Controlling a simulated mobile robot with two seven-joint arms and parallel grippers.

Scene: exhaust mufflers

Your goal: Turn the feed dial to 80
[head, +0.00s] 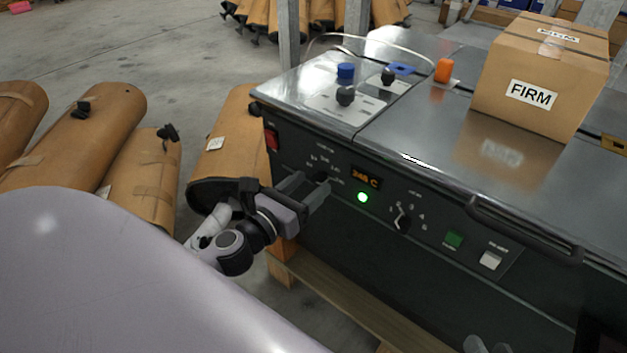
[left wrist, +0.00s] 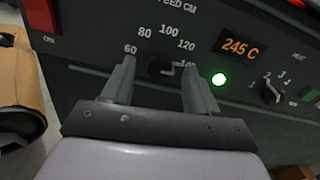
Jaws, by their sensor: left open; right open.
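The feed dial is a black knob on the machine's dark front panel, left of the orange display; it shows in the head view (head: 322,177) and the left wrist view (left wrist: 162,67). Its scale reads 60, 80, 100, 120 and a partly covered mark at right. The knob's pale pointer seems to face right, toward that covered mark, away from 80. My left gripper (head: 305,190) is open in front of the dial; in the left wrist view (left wrist: 160,84) its fingers stand either side of the knob. Contact cannot be told. My right gripper (head: 487,346) is open, barely showing at the bottom edge.
The display (head: 366,177) reads 245 C above a lit green lamp (head: 362,197). A red switch (head: 271,139) sits left of the dial, a second dial (head: 402,221) right. A handle (head: 525,232) juts out further right. Brown mufflers (head: 75,150) lie at left.

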